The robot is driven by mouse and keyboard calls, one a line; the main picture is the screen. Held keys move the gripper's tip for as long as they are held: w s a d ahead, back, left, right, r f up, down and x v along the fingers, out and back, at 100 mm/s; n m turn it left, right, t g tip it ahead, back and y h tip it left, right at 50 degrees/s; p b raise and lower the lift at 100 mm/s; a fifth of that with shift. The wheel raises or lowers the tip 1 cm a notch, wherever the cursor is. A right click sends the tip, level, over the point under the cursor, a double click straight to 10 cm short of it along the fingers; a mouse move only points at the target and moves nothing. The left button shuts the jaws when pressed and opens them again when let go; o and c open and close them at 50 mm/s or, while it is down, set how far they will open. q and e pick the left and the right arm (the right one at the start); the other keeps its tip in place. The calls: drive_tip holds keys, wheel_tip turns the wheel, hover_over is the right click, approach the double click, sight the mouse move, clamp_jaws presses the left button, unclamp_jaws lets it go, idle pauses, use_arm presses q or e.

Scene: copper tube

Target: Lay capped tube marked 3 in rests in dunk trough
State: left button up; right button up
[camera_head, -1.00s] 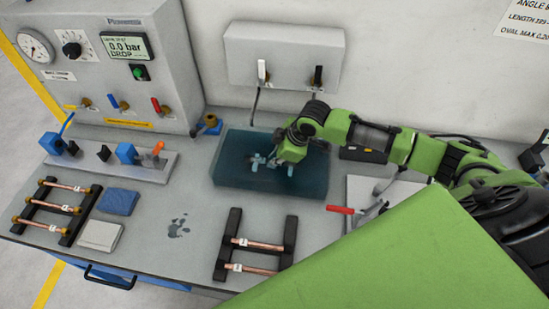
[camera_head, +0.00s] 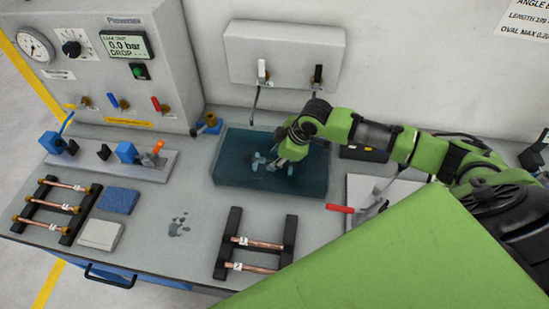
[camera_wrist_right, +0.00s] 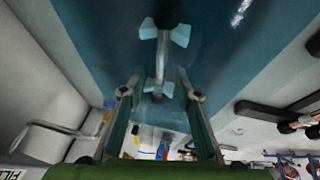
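The dunk trough (camera_head: 225,172) is a blue, see-through basin on the middle of the bench. Light-blue rests (camera_head: 258,160) show inside it; in the right wrist view a pair of rests (camera_wrist_right: 179,35) lie in line. A slim greyish bar (camera_wrist_right: 162,58) runs between them; the blue tint hides its colour, and I cannot tell if it is tube 3. My right gripper (camera_wrist_right: 160,92) is open, its fingers apart on either side of the nearer rest. In the head view the right gripper (camera_head: 284,163) reaches down into the trough. My left gripper is out of view.
A black rack (camera_head: 50,184) with several capped copper tubes stands at left, beside blue and grey pads. Another rack (camera_head: 289,235) in front holds two copper tubes (camera_head: 258,243). A red-handled tool (camera_head: 340,208) lies right of the trough. The pressure panel (camera_head: 80,75) stands behind left.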

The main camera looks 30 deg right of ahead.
drive_tip(key=v, duration=1.1)
